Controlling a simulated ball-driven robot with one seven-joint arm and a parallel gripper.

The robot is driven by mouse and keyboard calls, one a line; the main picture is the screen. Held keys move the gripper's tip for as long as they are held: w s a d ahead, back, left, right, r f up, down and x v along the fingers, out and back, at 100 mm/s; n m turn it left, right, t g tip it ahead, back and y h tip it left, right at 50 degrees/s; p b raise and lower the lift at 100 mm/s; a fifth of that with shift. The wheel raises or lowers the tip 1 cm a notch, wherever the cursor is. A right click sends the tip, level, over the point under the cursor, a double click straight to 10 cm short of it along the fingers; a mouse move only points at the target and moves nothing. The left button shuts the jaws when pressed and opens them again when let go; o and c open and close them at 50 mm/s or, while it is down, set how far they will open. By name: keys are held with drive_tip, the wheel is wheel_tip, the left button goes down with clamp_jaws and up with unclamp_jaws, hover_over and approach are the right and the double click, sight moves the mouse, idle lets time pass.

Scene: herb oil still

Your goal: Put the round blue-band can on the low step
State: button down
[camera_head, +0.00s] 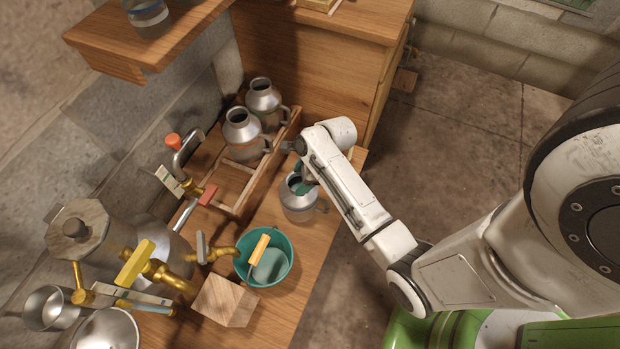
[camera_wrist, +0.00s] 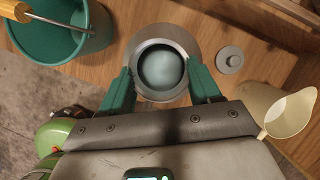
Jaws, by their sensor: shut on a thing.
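A round metal can (camera_head: 299,206) with a side handle stands upright at the counter's right part in the head view. My gripper (camera_head: 304,186) is shut on it near the neck, its teal fingers partly covering the can. In the wrist view the same can (camera_wrist: 180,42) shows from above, its round mouth between the two fingers of my gripper (camera_wrist: 162,86). I cannot make out a blue band on it. Two similar cans (camera_head: 242,136) (camera_head: 264,103) stand in a wooden rack (camera_head: 229,190). I cannot tell which surface is the low step.
A teal bucket (camera_head: 286,262) with a yellow-handled tool stands beside the can. A wooden block (camera_head: 225,302), brass taps (camera_head: 172,278) and a still pot (camera_head: 140,242) crowd the left. A grey lid (camera_wrist: 230,60) and cream jug (camera_wrist: 288,113) lie right in the wrist view.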

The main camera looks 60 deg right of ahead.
sight(299, 183)
drive_tip(key=shift+w+f, duration=0.4)
drive_tip(key=shift+w, duration=0.1)
drive_tip(key=shift+d+f+b, duration=0.1)
drive_tip(key=shift+f+b, duration=0.45)
drive_tip(key=shift+f, duration=1)
drive_tip(key=shift+c, duration=1.1)
unclamp_jaws()
drive_tip(key=shift+s+f, duration=0.1)
drive_tip(key=shift+s, duration=0.05)
drive_tip(key=p+v, duration=0.3)
drive_tip(key=v, duration=0.9)
drive_tip(key=s+a+r+n+g+h, duration=0.1)
drive_tip(key=s+a+n, duration=0.3)
drive_tip(key=n, duration=1)
drive_tip(key=s+a+r+n+g+h, duration=0.1)
drive_tip(key=s+a+r+n, duration=0.3)
drive_tip(key=a+n, duration=0.6)
drive_tip(key=s+n+g, duration=0.1)
drive_tip(key=n, duration=0.4)
drive_tip(key=shift+r+h, duration=0.25)
drive_tip(key=shift+h, duration=0.05)
